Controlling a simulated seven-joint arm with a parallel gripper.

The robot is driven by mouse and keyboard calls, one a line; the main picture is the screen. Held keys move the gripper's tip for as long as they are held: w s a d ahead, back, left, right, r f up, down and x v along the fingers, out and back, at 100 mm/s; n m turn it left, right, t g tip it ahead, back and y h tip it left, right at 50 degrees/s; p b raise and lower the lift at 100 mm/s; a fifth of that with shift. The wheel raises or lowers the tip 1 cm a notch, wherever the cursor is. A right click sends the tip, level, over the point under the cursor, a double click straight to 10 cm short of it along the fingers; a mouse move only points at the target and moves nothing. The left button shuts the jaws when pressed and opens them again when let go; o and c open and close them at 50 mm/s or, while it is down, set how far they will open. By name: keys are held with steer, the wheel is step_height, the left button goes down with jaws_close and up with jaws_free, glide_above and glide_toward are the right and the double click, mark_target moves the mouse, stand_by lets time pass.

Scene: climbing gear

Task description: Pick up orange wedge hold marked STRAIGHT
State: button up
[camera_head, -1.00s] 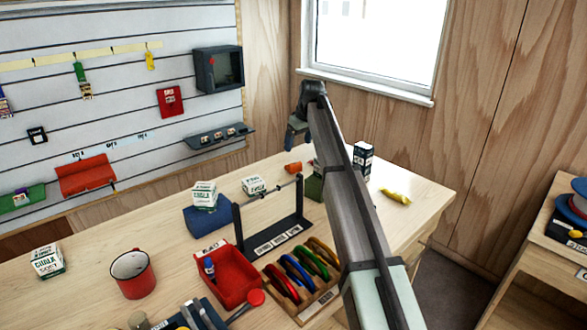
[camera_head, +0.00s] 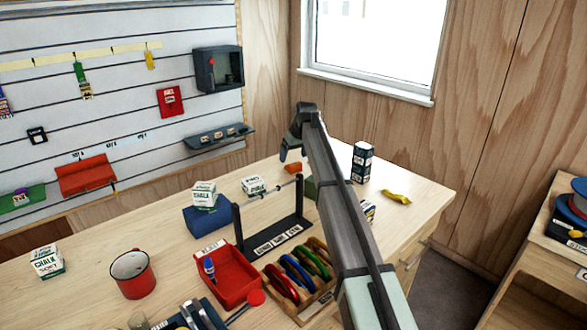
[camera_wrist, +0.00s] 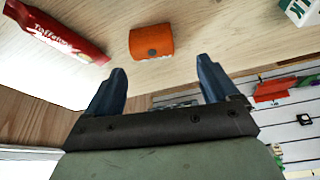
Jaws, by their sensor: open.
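The orange wedge hold (camera_head: 293,168) lies at the back of the wooden table in the head view. In the wrist view the orange wedge hold (camera_wrist: 151,42) shows as a rounded orange block with a dark round spot on its face. No marking on it can be read. My gripper (camera_wrist: 158,80) is open and empty, with its two blue fingers apart and the hold ahead of them, near the gap between the fingertips but not touching. In the head view my gripper (camera_head: 290,150) is above the table's back edge, just behind the hold.
A red wrapped bar (camera_wrist: 55,37) lies beside the hold in the wrist view. A black carton (camera_head: 362,162) and a yellow item (camera_head: 397,198) are right of my arm. White chalk boxes (camera_head: 253,186) and a black rod stand (camera_head: 272,238) are in front. Bare wood surrounds the hold.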

mark_target(293, 166)
steer(key=shift+d+x, duration=0.2)
steer(key=shift+x, duration=1.15)
steer(key=shift+d+x, duration=0.2)
steer(key=shift+x, duration=1.1)
steer(key=shift+c, duration=0.5)
steer(key=c, duration=1)
